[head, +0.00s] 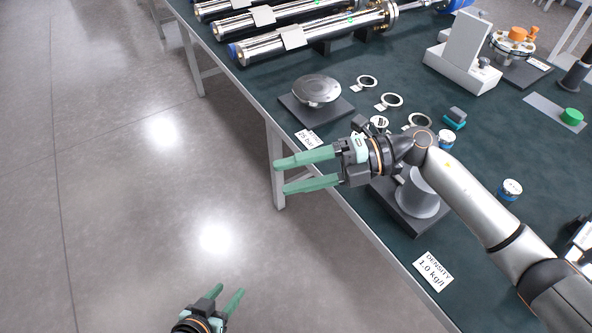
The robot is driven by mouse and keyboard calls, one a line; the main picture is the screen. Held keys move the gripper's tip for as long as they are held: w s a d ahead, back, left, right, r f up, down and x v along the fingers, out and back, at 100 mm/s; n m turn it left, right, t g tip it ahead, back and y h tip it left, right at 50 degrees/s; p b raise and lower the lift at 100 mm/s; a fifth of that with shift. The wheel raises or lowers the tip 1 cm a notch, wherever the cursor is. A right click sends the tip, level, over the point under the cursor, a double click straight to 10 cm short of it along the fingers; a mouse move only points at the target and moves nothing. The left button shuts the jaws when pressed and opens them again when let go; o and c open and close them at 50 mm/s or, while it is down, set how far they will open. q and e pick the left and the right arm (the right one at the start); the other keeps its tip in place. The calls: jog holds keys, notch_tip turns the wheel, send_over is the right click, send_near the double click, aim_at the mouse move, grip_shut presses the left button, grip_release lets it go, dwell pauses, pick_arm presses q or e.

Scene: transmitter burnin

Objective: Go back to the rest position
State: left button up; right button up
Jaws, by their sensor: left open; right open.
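My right gripper (305,170) is at the end of the arm that comes in from the right. Its green fingers are apart and empty, pointing left past the table's front edge. My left gripper (229,292) is low in the picture over the grey floor. Its green fingers are apart with nothing between them, and most of its arm is out of view. The dark green table (262,88) lies under the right arm.
A metal disc (317,90) on a dark plate and several rings sit near the table's edge. Metal tubes (310,36) lie at the back. A density card (433,271) lies at the front. A white device (465,58) stands at the back right. The floor at left is clear.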

jog(key=shift+a+r, duration=0.15)
jog(key=shift+r, duration=0.05)
dwell(0.5)
jog(key=w+d+m+t+h+p, duration=0.1)
jog(key=w+d+m+t+p, duration=0.1)
jog(key=m+t, duration=0.7)
jog(key=w+d+m+t+h+p, duration=0.1)
jog(key=w+d+m+t+p, duration=0.15)
jog(key=m+t, duration=0.7)
jog(key=s+d+f+m+g+h+p, duration=0.1)
jog(key=s+d+f+m+h, duration=0.2)
jog(key=d+f+m+h, duration=0.25)
jog(key=s+d+f+m+g+h, duration=0.2)
jog(key=s+f+m+h, duration=0.15)
jog(key=f+m, duration=0.35)
pick_arm(q)
jog(key=shift+n+y, duration=0.4)
jog(key=a+r, duration=0.1)
jog(key=s+a+r+p, duration=0.1)
jog(key=a+r, duration=0.1)
jog(key=shift+s+a+r, duration=0.15)
jog(key=shift+s+r, duration=0.1)
jog(key=shift+s, duration=0.05)
pick_arm(e)
jog(key=s+d+f+m+g+h, duration=0.2)
jog(key=s+f+m+g, duration=0.1)
jog(key=s+f, duration=0.7)
jog(key=shift+s+d+f+g+h, duration=0.3)
jog(key=shift+s+d+f+g, duration=0.15)
jog(key=shift+g, duration=0.4)
